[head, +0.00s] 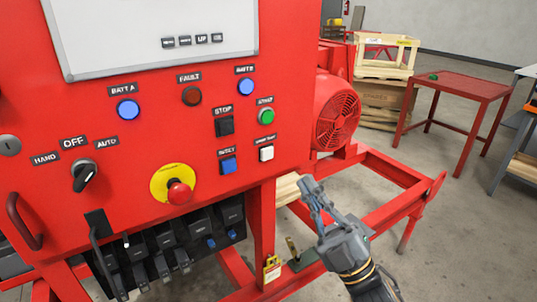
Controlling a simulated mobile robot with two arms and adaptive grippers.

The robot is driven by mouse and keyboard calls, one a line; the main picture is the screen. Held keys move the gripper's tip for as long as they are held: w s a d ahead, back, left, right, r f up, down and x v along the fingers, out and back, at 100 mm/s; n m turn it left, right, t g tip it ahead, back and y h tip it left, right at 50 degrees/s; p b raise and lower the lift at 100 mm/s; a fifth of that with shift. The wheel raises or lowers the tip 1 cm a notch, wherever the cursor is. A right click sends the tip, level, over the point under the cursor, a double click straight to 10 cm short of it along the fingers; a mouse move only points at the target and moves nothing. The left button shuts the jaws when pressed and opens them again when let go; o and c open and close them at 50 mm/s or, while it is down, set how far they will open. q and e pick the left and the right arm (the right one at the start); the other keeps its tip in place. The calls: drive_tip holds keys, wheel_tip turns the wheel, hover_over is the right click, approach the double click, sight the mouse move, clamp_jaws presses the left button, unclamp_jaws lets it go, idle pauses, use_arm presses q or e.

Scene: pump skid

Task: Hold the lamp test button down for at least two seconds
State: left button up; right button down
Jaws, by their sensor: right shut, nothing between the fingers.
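My right gripper (307,185) is shut and empty. Its fingers point up and to the left, below and to the right of the button in the picture, and look apart from it. My left gripper is not in view.
Near the button are the green start button (267,116), black stop button (224,126), blue reset button (228,166) and red emergency stop (179,192). The BATT A lamp (128,110) and BATT B lamp (245,87) look blue; the fault lamp (191,96) looks dark.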

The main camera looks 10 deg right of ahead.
sight(267, 153)
drive_tip(key=shift+w, duration=0.1)
drive_tip(key=shift+w+a+b, duration=0.15)
drive_tip(key=shift+w+a, duration=0.35)
drive_tip(key=shift+w, duration=0.85)
drive_tip(key=shift+w+a+b, duration=0.15)
drive_tip(key=shift+w+a, duration=0.35)
drive_tip(key=shift+w, duration=0.9)
drive_tip(key=shift+w+a+b, duration=0.15)
drive_tip(key=shift+w+a, duration=0.35)
drive_tip(key=shift+w, duration=0.85)
drive_tip(key=shift+w+a, duration=0.2)
drive_tip(key=shift+w, duration=0.2)
drive_tip(key=shift+w+a, duration=0.1)
drive_tip(key=shift+w, duration=0.25)
idle(2.1)
drive_tip(key=shift+s+d, duration=0.3)
drive_tip(key=shift+s, duration=0.5)
